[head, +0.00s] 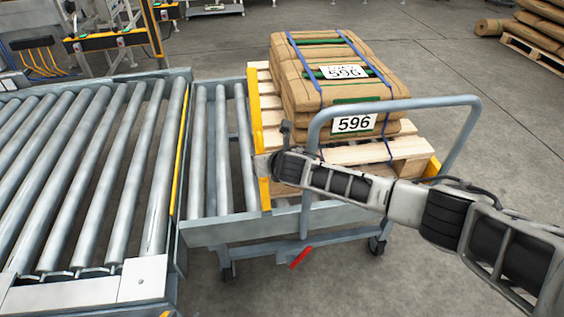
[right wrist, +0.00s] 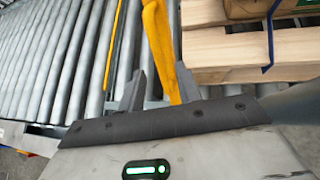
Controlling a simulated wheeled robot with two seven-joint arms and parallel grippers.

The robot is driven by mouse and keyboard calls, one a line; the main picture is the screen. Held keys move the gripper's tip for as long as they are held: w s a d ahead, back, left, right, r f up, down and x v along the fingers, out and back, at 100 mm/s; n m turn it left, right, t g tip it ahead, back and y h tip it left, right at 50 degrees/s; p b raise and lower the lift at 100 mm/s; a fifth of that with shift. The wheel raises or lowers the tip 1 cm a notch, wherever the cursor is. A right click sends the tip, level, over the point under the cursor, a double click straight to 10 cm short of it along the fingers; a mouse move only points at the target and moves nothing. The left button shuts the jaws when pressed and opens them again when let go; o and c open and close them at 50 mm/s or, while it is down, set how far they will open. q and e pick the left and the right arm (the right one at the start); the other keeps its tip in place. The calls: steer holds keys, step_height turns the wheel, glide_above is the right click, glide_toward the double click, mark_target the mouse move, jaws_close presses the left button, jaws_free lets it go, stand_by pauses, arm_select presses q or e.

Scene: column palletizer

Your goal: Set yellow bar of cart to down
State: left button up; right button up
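The cart (head: 222,232) is a grey roller cart with a raised tubular handle. Its yellow bar (head: 256,118) runs along the left edge of the wooden pallet, above the cart's rollers. My right arm reaches across the cart from the right, and my right gripper (head: 262,166) is at the near part of the bar. In the right wrist view the yellow bar (right wrist: 160,40) passes between the two fingers of my right gripper (right wrist: 158,88). The fingers are apart, with a visible gap between the left finger and the bar. My left gripper is not in view.
A wooden pallet (head: 405,148) on the cart carries stacked brown sacks (head: 300,85) labelled 596. The cart's handle (head: 400,103) arches close to my right arm. A roller conveyor (head: 90,170) stands at left. A red pedal (head: 300,258) is low on the cart.

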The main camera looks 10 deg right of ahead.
steer(key=v, duration=1.1)
steer(key=shift+s+r, duration=0.15)
steer(key=shift+s, duration=0.1)
steer(key=shift+d, duration=0.1)
